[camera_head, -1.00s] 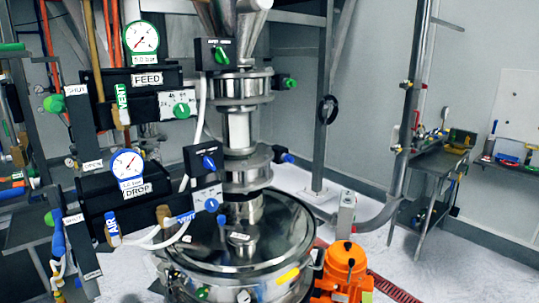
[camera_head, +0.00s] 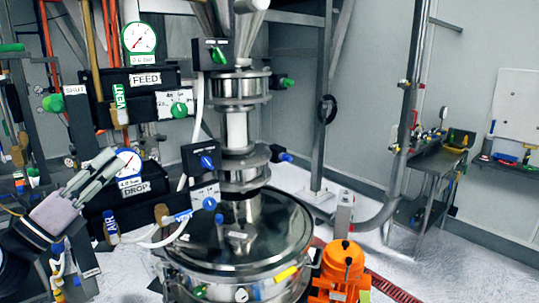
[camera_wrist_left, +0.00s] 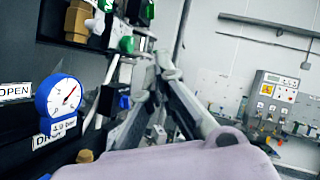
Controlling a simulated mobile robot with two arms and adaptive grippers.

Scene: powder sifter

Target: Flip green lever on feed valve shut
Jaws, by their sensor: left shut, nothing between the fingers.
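The FEED unit (camera_head: 146,78) is a black block with a white gauge (camera_head: 139,37) on top. A green knob (camera_head: 53,103) sits at its left, by the SHUT end of a grey plate (camera_head: 81,125). A green VENT handle (camera_head: 120,96) stands upright on its front, and a green dial (camera_head: 179,109) is at its right. I cannot tell which green part is the lever. My left gripper (camera_head: 113,160) is shut and empty, below the FEED unit and in front of the DROP unit (camera_head: 135,190). Its fingers (camera_wrist_left: 162,65) also show in the left wrist view. My right gripper is not in view.
The blue-rimmed DROP gauge (camera_wrist_left: 60,103) is left of my fingers in the wrist view. Hoses and a steel sifter (camera_head: 240,245) stand to the right. An orange motor (camera_head: 343,268) is on the floor beside it. A side table (camera_head: 440,160) stands further right.

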